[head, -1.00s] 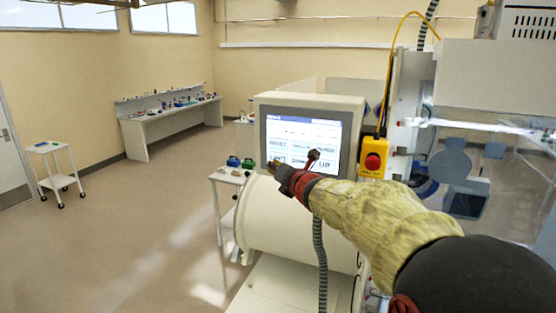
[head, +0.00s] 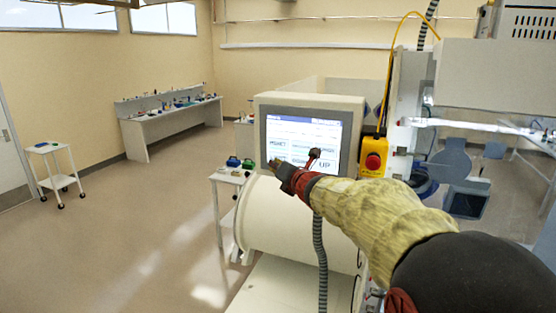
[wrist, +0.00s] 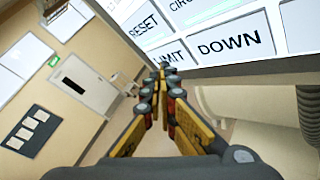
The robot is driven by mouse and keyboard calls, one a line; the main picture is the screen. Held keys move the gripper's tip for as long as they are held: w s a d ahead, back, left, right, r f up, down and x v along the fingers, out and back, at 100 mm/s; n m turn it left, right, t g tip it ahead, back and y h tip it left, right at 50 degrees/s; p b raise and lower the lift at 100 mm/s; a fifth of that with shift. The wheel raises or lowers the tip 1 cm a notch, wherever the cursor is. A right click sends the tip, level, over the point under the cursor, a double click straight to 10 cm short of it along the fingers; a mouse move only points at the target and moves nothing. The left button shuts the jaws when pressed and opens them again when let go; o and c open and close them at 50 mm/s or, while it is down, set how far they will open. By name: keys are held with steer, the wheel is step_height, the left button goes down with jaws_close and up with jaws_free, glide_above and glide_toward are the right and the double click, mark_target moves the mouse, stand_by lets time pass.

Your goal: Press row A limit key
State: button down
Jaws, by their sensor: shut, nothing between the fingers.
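The control panel (head: 352,105) has a lit screen (head: 300,132) with large keys in the head view. The limit key, marked LIMIT, shows in the wrist view (wrist: 173,56), below RESET (wrist: 143,27) and left of DOWN (wrist: 230,45). My gripper (head: 272,164) is shut and empty, in front of the screen's lower left in the head view, where it hides the limit key. In the wrist view its closed fingertips (wrist: 164,73) are just below the LIMIT lettering, near the screen's lower edge. I cannot tell whether they touch the screen. No row letter is readable.
A yellow box with a red stop button (head: 374,161) hangs right of the panel, close to my arm. A white cylinder (head: 285,215) lies below the panel. A small table (head: 228,177) with blue and green items stands to the left. Open floor (head: 130,215) lies farther left.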

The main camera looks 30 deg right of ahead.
steer(key=shift+w+d, duration=0.25)
steer(key=shift+d, duration=0.05)
stand_by(0.5)
steer(key=shift+s+a, duration=0.1)
steer(key=shift+s+a+b, duration=0.45)
steer(key=shift+a+b, duration=0.1)
steer(key=s+a+b, duration=0.1)
steer(key=a, duration=0.1)
steer(key=s+a+b, duration=0.1)
steer(key=s+a, duration=0.1)
stand_by(0.7)
stand_by(0.9)
